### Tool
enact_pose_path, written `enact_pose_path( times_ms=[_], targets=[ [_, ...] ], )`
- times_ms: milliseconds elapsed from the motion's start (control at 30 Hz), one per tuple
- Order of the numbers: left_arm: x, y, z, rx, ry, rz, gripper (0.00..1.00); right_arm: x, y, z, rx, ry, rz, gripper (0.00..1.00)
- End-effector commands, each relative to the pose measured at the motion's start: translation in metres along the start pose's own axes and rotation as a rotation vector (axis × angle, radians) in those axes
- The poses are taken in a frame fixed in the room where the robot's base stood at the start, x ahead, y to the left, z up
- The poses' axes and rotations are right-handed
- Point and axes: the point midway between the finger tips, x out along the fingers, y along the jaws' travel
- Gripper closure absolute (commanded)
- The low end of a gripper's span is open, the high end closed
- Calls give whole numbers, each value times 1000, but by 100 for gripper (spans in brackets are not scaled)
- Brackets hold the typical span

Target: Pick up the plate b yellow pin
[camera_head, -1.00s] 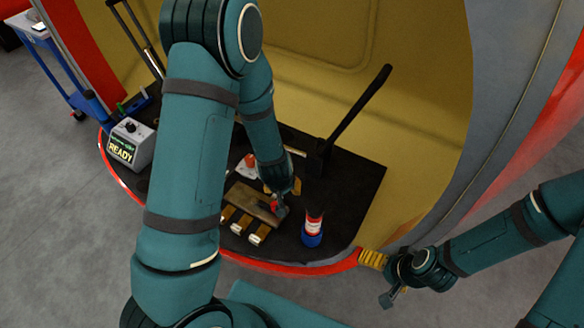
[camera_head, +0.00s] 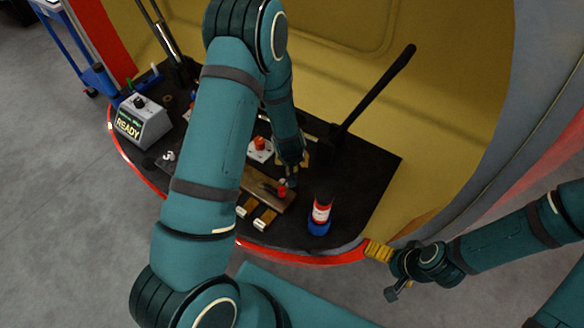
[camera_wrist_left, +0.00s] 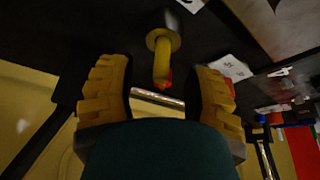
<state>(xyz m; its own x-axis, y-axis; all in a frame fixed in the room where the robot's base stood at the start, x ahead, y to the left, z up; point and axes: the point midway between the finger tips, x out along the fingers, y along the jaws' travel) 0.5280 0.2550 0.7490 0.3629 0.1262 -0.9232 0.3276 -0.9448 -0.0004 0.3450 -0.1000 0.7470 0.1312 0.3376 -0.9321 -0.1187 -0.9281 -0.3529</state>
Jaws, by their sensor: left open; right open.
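A yellow pin (camera_wrist_left: 162,62) with a round yellow collar and a reddish tip shows in the left wrist view, between the two fingers. My left gripper (camera_wrist_left: 158,92) is open, with dark gaps on both sides of the pin, so the fingers do not touch it. In the head view my left gripper (camera_head: 290,178) is low over the black table, by a brown block (camera_head: 262,188) and a small red part (camera_head: 282,191). I cannot make out the pin there. My right gripper (camera_head: 392,293) is open and empty, out in front of the table's right end.
A red, white and blue bottle (camera_head: 321,214) stands right of my left gripper. A white plate with a red piece (camera_head: 260,148) lies behind the block. A black lever (camera_head: 375,93) rises at the back. A grey READY box (camera_head: 142,122) stands at the left.

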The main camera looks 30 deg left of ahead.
Motion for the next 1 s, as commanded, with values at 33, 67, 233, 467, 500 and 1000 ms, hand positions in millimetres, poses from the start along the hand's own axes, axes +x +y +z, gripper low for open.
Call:
enact_pose_path(
  times_ms=[33,67,233,467,500,1000],
  targets=[
    [11,-2,1,-1,-2,-1,50,5,2,0,0,2,0,0],
    [16,-2,0,-2,-2,-1,50,6,2,0,0,2,0,0],
    [31,-2,0,-1,-1,0,50,10,4,-1,0,5,0,0],
    [33,-2,-1,0,-1,0,50,10,4,-1,-1,5,0,0],
    [33,-2,-1,0,-1,0,50,10,4,-1,0,5,0,0],
    [33,-2,-1,0,-1,0,100,10,4,-1,0,5,0,0]
  ],
)
